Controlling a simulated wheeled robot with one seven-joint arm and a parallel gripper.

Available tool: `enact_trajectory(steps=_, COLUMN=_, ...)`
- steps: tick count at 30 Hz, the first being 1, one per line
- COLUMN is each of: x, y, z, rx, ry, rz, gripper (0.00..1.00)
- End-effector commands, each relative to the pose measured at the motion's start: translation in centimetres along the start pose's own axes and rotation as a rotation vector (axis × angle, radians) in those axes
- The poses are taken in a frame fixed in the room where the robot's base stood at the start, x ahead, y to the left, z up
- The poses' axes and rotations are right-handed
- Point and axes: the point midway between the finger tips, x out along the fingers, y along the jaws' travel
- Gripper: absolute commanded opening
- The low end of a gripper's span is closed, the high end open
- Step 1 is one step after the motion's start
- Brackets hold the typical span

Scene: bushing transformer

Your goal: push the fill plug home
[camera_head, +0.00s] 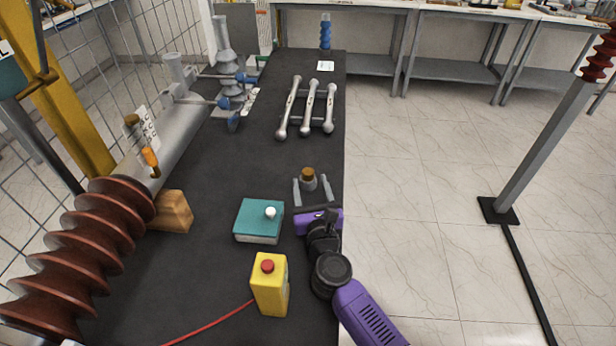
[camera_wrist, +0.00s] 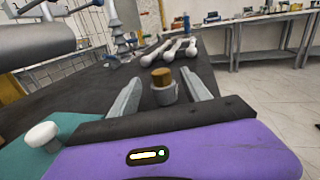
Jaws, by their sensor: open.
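A fill plug (camera_head: 308,173) with a brown, cork-like top stands upright in a short grey collar on the dark bench, right of the middle in the head view. It also shows in the wrist view as a brown top (camera_wrist: 162,77) above the grey collar (camera_wrist: 164,95). The top sticks up above the collar. My gripper (camera_head: 312,188) is open, with its two grey fingers reaching along either side of the collar. In the wrist view my gripper (camera_wrist: 166,92) has a finger left and right of the collar, with gaps between. I cannot tell how deep the plug sits.
A teal box with a white knob (camera_head: 258,222) stands left of my gripper. A yellow box with a red button (camera_head: 269,284) is nearer. Several grey rods (camera_head: 307,105) lie farther back. A brown ribbed insulator (camera_head: 85,250) is at left. The bench's right edge is close.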

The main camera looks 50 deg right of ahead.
Motion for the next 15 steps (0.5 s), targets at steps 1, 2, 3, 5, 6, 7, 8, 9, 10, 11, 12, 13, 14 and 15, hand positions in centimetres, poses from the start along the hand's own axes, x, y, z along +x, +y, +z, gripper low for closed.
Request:
enact_trajectory(steps=1, x=0.4, y=0.0, z=-0.1, rx=0.026, ry=0.005, rz=-0.003, gripper=0.56)
enact_trajectory(steps=2, x=0.7, y=0.0, z=-0.1, rx=0.037, ry=0.006, rz=-0.005, gripper=0.56)
enact_trajectory(steps=3, x=1.0, y=0.0, z=-0.1, rx=0.046, ry=0.007, rz=-0.006, gripper=0.56)
enact_trajectory(steps=5, x=1.6, y=-0.1, z=-0.2, rx=0.049, ry=0.009, rz=-0.007, gripper=0.56)
enact_trajectory(steps=6, x=2.1, y=-0.1, z=-0.1, rx=0.049, ry=0.008, rz=-0.007, gripper=0.56)
enact_trajectory(steps=7, x=2.4, y=-0.1, z=-0.1, rx=0.048, ry=0.007, rz=-0.007, gripper=0.56)
enact_trajectory(steps=8, x=2.7, y=-0.1, z=-0.1, rx=0.047, ry=0.008, rz=-0.007, gripper=0.56)
enact_trajectory(steps=9, x=3.1, y=-0.1, z=-0.2, rx=0.046, ry=0.008, rz=-0.006, gripper=0.56)
enact_trajectory(steps=10, x=3.3, y=-0.1, z=-0.1, rx=0.046, ry=0.008, rz=-0.006, gripper=0.56)
enact_trajectory(steps=11, x=3.6, y=-0.1, z=-0.1, rx=0.046, ry=0.007, rz=-0.006, gripper=0.56)
enact_trajectory(steps=12, x=4.1, y=-0.1, z=-0.2, rx=0.045, ry=0.008, rz=-0.007, gripper=0.56)
enact_trajectory(steps=13, x=4.5, y=-0.1, z=-0.1, rx=0.045, ry=0.008, rz=-0.007, gripper=0.56)
enact_trajectory(steps=14, x=5.0, y=-0.1, z=-0.1, rx=0.046, ry=0.007, rz=-0.007, gripper=0.56)
enact_trajectory(steps=15, x=5.6, y=-0.1, z=-0.2, rx=0.046, ry=0.008, rz=-0.006, gripper=0.56)
